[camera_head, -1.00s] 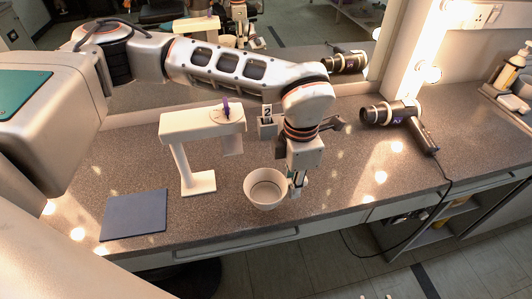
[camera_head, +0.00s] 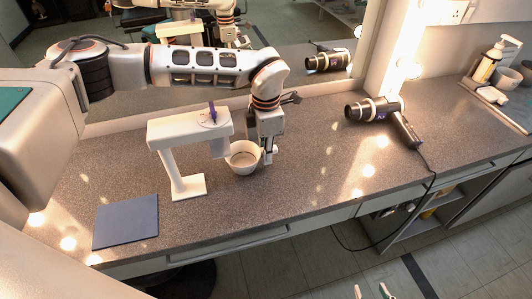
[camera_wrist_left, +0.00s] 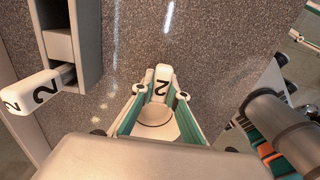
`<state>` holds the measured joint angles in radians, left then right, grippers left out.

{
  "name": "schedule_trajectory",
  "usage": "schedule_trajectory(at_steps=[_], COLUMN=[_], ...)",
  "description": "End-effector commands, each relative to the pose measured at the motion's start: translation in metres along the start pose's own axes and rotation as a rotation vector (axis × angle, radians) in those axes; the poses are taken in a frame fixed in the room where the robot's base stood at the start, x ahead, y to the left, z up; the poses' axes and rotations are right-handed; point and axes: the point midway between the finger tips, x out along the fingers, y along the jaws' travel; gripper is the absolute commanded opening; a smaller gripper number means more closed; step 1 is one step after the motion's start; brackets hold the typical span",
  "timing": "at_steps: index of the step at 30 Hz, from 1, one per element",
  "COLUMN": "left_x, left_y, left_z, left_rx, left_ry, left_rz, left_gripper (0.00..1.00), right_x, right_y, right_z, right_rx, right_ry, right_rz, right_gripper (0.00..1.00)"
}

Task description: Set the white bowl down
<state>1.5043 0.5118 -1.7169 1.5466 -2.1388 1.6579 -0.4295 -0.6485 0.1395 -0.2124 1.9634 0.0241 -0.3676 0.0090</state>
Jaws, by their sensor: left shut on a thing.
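The white bowl (camera_head: 243,158) is upright at the counter, just right of a white stand. My left gripper (camera_head: 268,158) points down at the bowl's right side and is shut on it. In the left wrist view the teal-padded fingers (camera_wrist_left: 161,90) flank the bowl (camera_wrist_left: 155,112), with a white tab marked 2 (camera_wrist_left: 162,82) between the fingertips. The views do not show clearly whether the bowl's base touches the counter. My right gripper (camera_head: 372,290) shows only its fingertips at the bottom edge, apart, with nothing visible between them.
The white stand (camera_head: 188,140), with a purple item on top, is close to the bowl's left. A dark blue mat (camera_head: 125,222) lies front left. A hair dryer (camera_head: 378,108) lies right. The speckled counter (camera_head: 300,185) is clear in front of the bowl, with a mirror behind.

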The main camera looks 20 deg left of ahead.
Motion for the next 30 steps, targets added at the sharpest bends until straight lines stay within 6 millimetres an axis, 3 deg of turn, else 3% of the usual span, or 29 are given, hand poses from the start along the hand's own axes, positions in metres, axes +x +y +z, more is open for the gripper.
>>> schedule_trajectory(at_steps=[13, 14, 15, 25, 30], left_x=[0.009, 0.009, 0.008, 0.008, -0.005], left_y=[0.0, 0.0, 0.0, 0.0, 0.001], left_z=[0.001, 0.001, 0.001, 0.001, 0.001], left_rx=[0.0, 0.0, 0.0, 0.0, 0.001], left_ry=[-0.001, -0.001, -0.001, -0.002, -0.004], left_rz=[0.0, 0.0, 0.001, 0.001, 0.003], left_gripper=[0.0, 0.21, 0.3, 0.3, 0.3], right_x=[0.001, 0.0, 0.0, 0.0, 0.0], right_y=[-0.001, -0.001, -0.001, 0.0, 0.0], right_z=[0.003, 0.003, 0.003, 0.002, 0.0], right_rx=[0.0, 0.0, 0.0, 0.0, 0.0], right_ry=[-0.005, -0.005, -0.005, -0.003, 0.0], right_rz=[-0.001, -0.001, -0.001, -0.001, 0.0], right_gripper=[0.4, 0.4, 0.4, 0.4, 0.4])
